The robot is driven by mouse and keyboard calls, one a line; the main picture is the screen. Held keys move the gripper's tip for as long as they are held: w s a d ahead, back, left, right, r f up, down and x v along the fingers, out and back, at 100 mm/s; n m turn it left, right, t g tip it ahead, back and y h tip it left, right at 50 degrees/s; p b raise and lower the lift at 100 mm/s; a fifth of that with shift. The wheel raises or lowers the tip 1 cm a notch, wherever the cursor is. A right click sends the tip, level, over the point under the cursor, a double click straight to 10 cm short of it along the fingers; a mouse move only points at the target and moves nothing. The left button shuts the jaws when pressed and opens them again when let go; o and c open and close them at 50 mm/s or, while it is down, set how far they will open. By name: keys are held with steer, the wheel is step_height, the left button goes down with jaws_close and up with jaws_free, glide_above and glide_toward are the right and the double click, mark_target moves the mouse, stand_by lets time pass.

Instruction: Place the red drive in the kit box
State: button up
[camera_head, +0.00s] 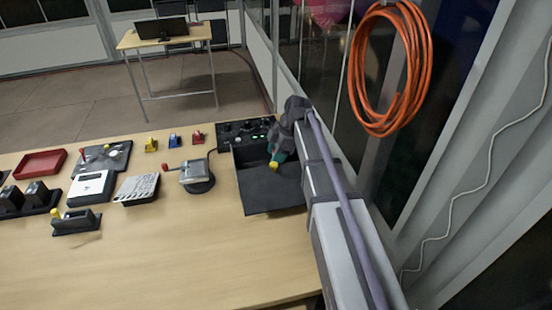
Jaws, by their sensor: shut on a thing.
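My gripper (276,161) is at the right of the table, over a black open box (262,199), which looks like the kit box. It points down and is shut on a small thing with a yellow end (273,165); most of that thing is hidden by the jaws. I cannot tell whether it touches the box floor. A small red piece (197,137), possibly the red drive, stands at the table's back edge, left of the box. A blue piece (173,141) and a yellow piece (151,145) stand in the same row.
A black control panel (243,132) adjoins the box's back. A round metal device (196,176) is left of the box. A red tray (40,163), a white-topped device (91,187) and a keypad (137,189) stand farther left. The table's front is clear. An orange cable coil (424,70) hangs at right.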

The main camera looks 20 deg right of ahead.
steer(key=shift+f, duration=0.2)
steer(key=o, duration=0.7)
steer(key=shift+r, duration=0.1)
steer(key=shift+c, duration=0.2)
steer(key=p+v, duration=1.1)
steer(key=v, duration=0.2)
steer(key=s+a+m, duration=0.1)
steer(key=s+m, duration=0.1)
steer(key=s, duration=0.1)
steer(key=s+a+f+m+h, duration=0.1)
steer(key=s+a+m, duration=0.1)
steer(key=s, duration=0.1)
steer(key=s+a+m, duration=0.2)
steer(key=s+m, duration=0.1)
steer(key=shift+s+f+h, duration=0.2)
steer(key=shift+f+h, duration=0.1)
steer(key=shift+h, duration=0.1)
steer(key=s+a+m+h, duration=0.1)
steer(key=s+m, duration=0.5)
steer(key=s, duration=0.1)
steer(key=s+a+m+h, duration=0.1)
steer(key=s+m, duration=0.3)
steer(key=shift+s+a+f+h, duration=0.1)
steer(key=shift+a+f+h, duration=0.1)
steer(key=shift+a+h, duration=0.15)
steer(key=shift+m, duration=0.3)
steer(key=shift+a+f, duration=0.1)
steer(key=shift+f, duration=0.15)
